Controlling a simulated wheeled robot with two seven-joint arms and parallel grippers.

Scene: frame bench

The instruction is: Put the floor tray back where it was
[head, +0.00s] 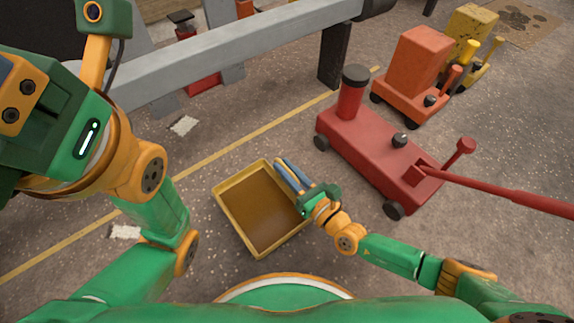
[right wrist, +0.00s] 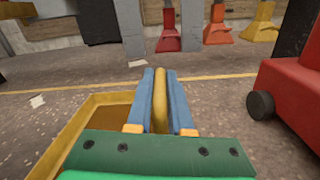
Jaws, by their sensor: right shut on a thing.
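The floor tray (head: 231,221) is a shallow yellow tray with a brown inside, in the middle of the head view, in front of my base. My right gripper (head: 284,164) is at its right side, with its blue fingers along the rim. In the right wrist view the fingers (right wrist: 160,74) are closed on either side of the yellow rim, and part of the tray (right wrist: 70,132) shows at the lower left. I cannot tell whether the tray touches the floor. My left arm is at the left; its gripper is out of view.
A red floor jack (head: 372,150) with a long handle stands close to the right. Orange (head: 415,65) and yellow (head: 470,35) jacks stand behind it. A yellow floor line (head: 240,130) and a grey frame beam (head: 240,52) lie beyond the tray. Floor left of the tray is clear.

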